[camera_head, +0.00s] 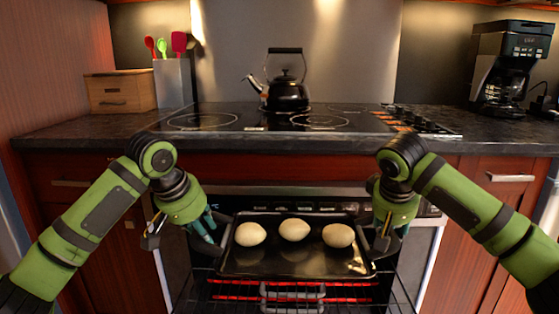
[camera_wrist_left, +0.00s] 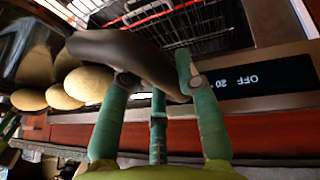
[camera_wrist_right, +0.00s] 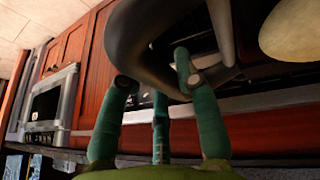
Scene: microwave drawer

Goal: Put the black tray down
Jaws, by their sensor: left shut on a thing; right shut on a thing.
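The black tray (camera_head: 292,270) carries three pale round buns, the left bun (camera_head: 250,234), the middle bun (camera_head: 294,229) and the right bun (camera_head: 338,236). The tray is held roughly level at the open oven, above a wire rack. My left gripper (camera_head: 212,238) is shut on the tray's left handle; the dark handle (camera_wrist_left: 125,50) lies between the fingers in the left wrist view. My right gripper (camera_head: 381,238) is shut on the right handle, which shows as a dark loop (camera_wrist_right: 150,45) in the right wrist view. I cannot tell whether the tray touches the rack.
The oven rack (camera_head: 290,297) and red glowing bars lie under the tray. Above is the stove top (camera_head: 300,120) with a black kettle (camera_head: 286,92). A coffee maker (camera_head: 510,65), wooden box (camera_head: 120,91) and utensil holder (camera_head: 173,82) stand on the counter.

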